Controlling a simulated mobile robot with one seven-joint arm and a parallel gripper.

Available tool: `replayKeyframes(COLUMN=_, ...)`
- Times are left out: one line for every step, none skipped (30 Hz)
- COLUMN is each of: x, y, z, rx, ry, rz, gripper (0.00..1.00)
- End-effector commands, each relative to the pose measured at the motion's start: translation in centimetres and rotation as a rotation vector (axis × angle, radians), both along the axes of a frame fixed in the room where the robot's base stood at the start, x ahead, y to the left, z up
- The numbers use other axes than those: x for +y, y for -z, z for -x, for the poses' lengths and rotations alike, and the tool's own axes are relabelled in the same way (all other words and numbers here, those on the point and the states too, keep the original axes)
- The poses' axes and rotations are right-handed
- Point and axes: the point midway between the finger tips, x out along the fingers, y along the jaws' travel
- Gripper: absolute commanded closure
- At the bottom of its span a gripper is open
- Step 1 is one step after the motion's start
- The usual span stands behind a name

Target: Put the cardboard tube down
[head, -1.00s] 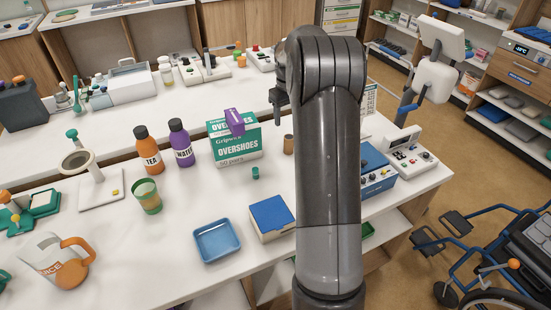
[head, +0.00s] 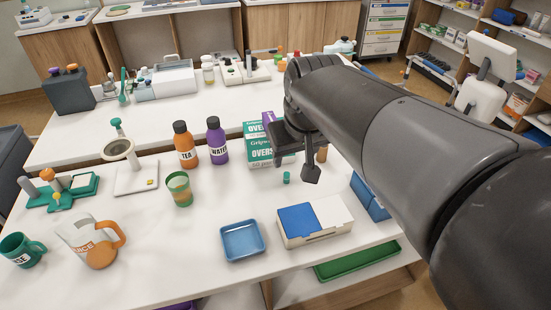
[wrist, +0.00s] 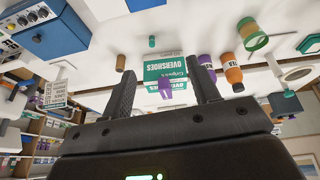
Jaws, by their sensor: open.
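The cardboard tube (head: 321,154) is a short brown cylinder standing upright on the white counter, just right of the overshoes box and partly behind my gripper in the head view. It also shows in the wrist view (wrist: 121,63), just beyond the tip of the left finger. My gripper (head: 298,166) is open and empty, its fingers spread in front of the overshoes box (head: 258,152). In the wrist view my gripper (wrist: 163,82) has nothing held between its fingers, and a purple box (wrist: 165,89) shows in the gap. The tube is outside the jaws.
A small green cylinder (head: 287,178) stands near the gripper. A blue tray (head: 242,242) and a blue-and-white box (head: 315,219) lie near the front edge. Bare counter lies between them.

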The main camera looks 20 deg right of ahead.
Motion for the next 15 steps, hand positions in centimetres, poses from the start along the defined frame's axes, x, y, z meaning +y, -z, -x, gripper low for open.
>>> replayKeyframes(x=0.7, y=0.2, z=1.7, rx=-0.023, ry=-0.001, rz=-0.006, gripper=0.45)
replayKeyframes(x=0.9, y=0.4, z=2.6, rx=-0.034, ry=0.003, rz=-0.011, gripper=0.45)
replayKeyframes(x=1.3, y=0.7, z=3.7, rx=-0.048, ry=0.005, rz=-0.017, gripper=0.45)
replayKeyframes(x=1.6, y=1.0, z=4.5, rx=-0.057, ry=0.007, rz=-0.022, gripper=0.45)
replayKeyframes(x=1.8, y=1.3, z=5.2, rx=-0.065, ry=0.010, rz=-0.027, gripper=0.45)
replayKeyframes(x=2.0, y=1.6, z=6.0, rx=-0.075, ry=0.012, rz=-0.032, gripper=0.45)
replayKeyframes(x=2.2, y=1.8, z=6.6, rx=-0.083, ry=0.013, rz=-0.036, gripper=0.45)
replayKeyframes(x=2.3, y=2.0, z=7.1, rx=-0.090, ry=0.016, rz=-0.040, gripper=0.45)
replayKeyframes(x=2.5, y=2.3, z=7.6, rx=-0.097, ry=0.017, rz=-0.044, gripper=0.45)
replayKeyframes(x=2.5, y=2.5, z=7.9, rx=-0.101, ry=0.018, rz=-0.046, gripper=0.45)
replayKeyframes(x=2.6, y=2.6, z=8.2, rx=-0.104, ry=0.019, rz=-0.049, gripper=0.45)
replayKeyframes(x=2.7, y=2.8, z=8.4, rx=-0.108, ry=0.020, rz=-0.051, gripper=0.45)
replayKeyframes(x=2.7, y=2.8, z=8.6, rx=-0.109, ry=0.021, rz=-0.052, gripper=0.45)
replayKeyframes(x=2.7, y=2.9, z=8.7, rx=-0.110, ry=0.021, rz=-0.053, gripper=0.45)
replayKeyframes(x=2.7, y=3.0, z=8.7, rx=-0.110, ry=0.022, rz=-0.054, gripper=0.45)
